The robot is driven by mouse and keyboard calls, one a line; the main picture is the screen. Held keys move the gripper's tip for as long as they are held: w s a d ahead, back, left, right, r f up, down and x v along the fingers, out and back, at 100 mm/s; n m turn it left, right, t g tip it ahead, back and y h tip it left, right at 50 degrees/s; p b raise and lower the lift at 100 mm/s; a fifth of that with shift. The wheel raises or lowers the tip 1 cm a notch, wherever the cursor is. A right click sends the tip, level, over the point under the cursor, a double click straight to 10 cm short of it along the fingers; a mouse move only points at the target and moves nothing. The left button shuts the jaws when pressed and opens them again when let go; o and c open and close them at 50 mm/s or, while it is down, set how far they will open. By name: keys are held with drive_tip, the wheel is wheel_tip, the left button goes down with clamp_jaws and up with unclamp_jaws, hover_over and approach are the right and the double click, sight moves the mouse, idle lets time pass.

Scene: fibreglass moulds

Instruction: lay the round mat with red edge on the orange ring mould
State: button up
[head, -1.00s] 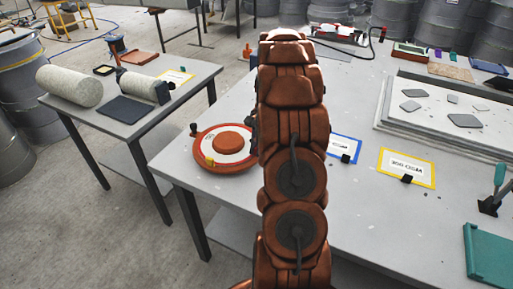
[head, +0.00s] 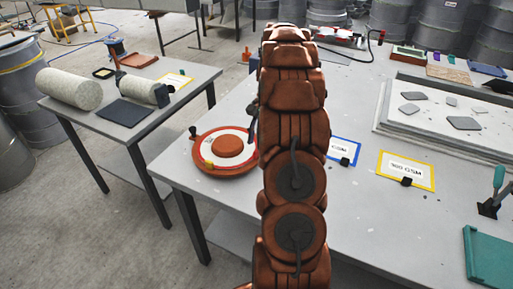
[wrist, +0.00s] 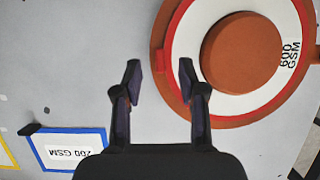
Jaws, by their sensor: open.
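The orange ring mould (head: 228,172) sits at the near left corner of the large grey table; its rim also shows in the wrist view (wrist: 160,35). The round white mat with red edge (head: 212,143) lies on it, around the raised orange centre; in the wrist view the mat (wrist: 190,50) bears "600 GSM". My gripper (wrist: 160,72) is open with nothing between its fingers. In the head view my arm hides most of the gripper and part of the mould's right side.
A blue-bordered 200 GSM card (wrist: 68,150) and a yellow-bordered 900 GSM card (head: 407,170) lie to the right on the table (head: 370,215). A white tray (head: 445,140) with grey pieces stands farther right. A second table (head: 160,117) with rolls stands left, across a gap.

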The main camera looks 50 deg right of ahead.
drive_tip(key=v, duration=0.7)
drive_tip(key=shift+r, duration=0.35)
drive_tip(key=shift+d, duration=0.1)
idle(0.4)
